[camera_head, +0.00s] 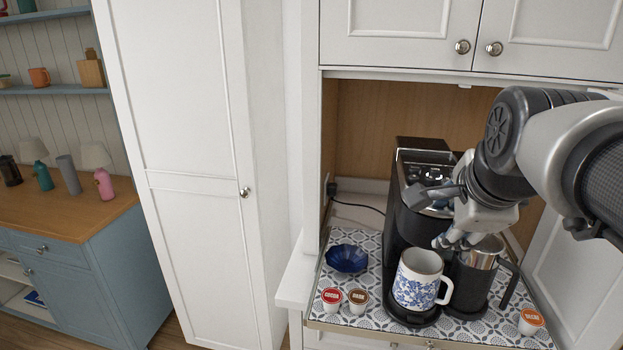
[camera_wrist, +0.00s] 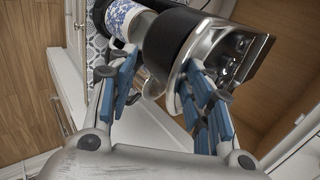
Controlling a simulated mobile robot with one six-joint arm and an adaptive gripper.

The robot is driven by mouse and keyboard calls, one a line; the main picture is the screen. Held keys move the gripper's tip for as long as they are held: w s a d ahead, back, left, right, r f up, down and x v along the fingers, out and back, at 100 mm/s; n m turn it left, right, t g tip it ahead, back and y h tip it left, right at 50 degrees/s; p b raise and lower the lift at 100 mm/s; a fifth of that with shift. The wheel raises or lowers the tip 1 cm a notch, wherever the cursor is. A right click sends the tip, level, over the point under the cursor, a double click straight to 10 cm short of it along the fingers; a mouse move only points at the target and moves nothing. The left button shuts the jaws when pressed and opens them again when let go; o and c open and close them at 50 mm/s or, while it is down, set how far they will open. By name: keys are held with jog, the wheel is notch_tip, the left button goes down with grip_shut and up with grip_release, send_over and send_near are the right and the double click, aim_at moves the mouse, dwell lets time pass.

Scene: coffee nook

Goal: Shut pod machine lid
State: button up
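The black and chrome pod machine (camera_head: 402,225) stands on the patterned counter mat, with a chrome top and control panel. In the wrist view its rounded black head and chrome top (camera_wrist: 235,55) lie just beyond my fingers. My gripper (camera_head: 440,218) is at the machine's upper front right side, fingers spread with one above the other. In the wrist view my gripper (camera_wrist: 160,85) is open, with blue pads and nothing held between them. One finger overlaps the chrome edge; I cannot tell if it touches. My arm partly hides the top, and the lid's angle is unclear.
A white mug with blue flowers (camera_head: 415,278) stands on the machine's drip tray. A french press (camera_head: 472,277) is close at its right. A blue bowl (camera_head: 347,258) and several pods lie on the mat (camera_head: 375,318). Cabinet walls close in the nook; floor space is left.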

jog(key=v, duration=1.2)
jog(key=s+a+f+n+g, duration=0.1)
jog(key=s+a+f+n, duration=0.2)
jog(key=f+n, duration=0.4)
jog(key=s+a+f+n+g+y, duration=0.1)
jog(key=s+a+f+n, duration=0.2)
jog(key=f+n, duration=0.4)
jog(key=s+a+f+n+g+y, duration=0.1)
jog(key=s+a+f+n, duration=0.1)
jog(key=s+f+n, duration=0.2)
notch_tip(320, 180, down, 7)
jog(key=n, duration=0.3)
jog(key=shift+s+a, duration=0.25)
jog(key=shift+a, duration=0.15)
jog(key=shift+c, duration=0.2)
